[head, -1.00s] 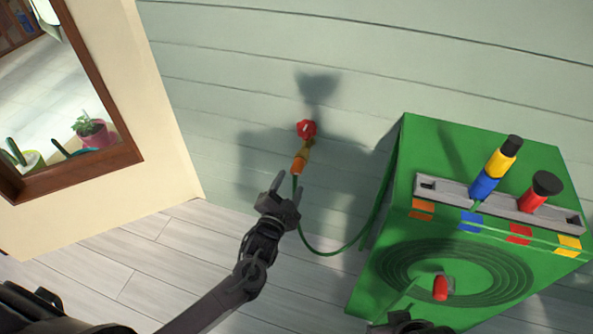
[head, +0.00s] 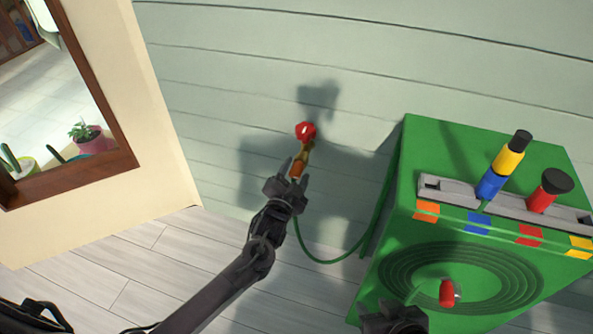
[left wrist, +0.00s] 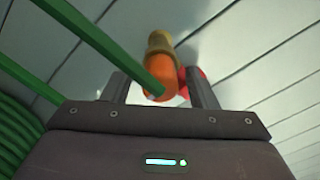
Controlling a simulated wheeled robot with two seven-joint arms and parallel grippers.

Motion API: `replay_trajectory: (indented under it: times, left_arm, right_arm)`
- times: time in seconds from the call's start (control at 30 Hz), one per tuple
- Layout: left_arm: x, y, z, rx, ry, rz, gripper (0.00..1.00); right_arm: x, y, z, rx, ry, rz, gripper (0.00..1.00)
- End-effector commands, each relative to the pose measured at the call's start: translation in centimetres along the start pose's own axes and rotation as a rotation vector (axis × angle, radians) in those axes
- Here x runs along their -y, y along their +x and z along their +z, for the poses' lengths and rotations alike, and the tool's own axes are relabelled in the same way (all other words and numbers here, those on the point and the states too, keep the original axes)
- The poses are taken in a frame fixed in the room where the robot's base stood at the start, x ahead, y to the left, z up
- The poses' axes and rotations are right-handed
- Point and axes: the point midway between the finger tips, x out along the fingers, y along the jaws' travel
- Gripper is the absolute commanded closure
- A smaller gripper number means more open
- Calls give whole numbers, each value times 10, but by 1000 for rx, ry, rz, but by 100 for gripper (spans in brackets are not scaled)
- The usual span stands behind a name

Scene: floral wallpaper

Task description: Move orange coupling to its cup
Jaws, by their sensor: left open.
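The orange coupling (head: 296,168) hangs at the lower end of a brass tap (head: 306,149) with a red knob (head: 306,131) on the wall, and a green hose (head: 328,262) runs from it. My left gripper (head: 297,174) is open, with its fingers beside the coupling. In the left wrist view the coupling (left wrist: 161,76) shows between the finger tips; contact cannot be told. The grey rack (head: 462,192) on the green box has an empty left end above an orange patch (head: 427,211). My right gripper (head: 395,318) is at the bottom edge, its jaws unclear.
A blue and yellow piece with a black top (head: 503,165) and a red piece with a black top (head: 549,190) stand in the rack. The green box (head: 405,160) carries a coiled hose and a small red part (head: 446,292) on its front. The floor at left is clear.

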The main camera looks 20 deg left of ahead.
Motion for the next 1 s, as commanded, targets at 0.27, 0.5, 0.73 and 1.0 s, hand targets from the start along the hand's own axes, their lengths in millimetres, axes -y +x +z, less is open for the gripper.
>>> replay_trajectory:
  times: [0.27, 0.5, 0.73, 1.0]
  left_arm:
    - [0, 0, 0, 0, 0, 0, 76]
    - [0, 0, 0, -1, 0, 0, 94]
    - [0, -2, 0, 0, 0, 0, 94]
    - [0, -4, 0, 0, 0, 0, 94]
  right_arm:
    - [0, 0, 0, 2, 0, 0, 64]
    - [0, 0, -1, -1, 1, -1, 64]
    - [0, -1, -2, -1, 0, 0, 64]
    - [0, -3, -3, 0, 0, 0, 64]
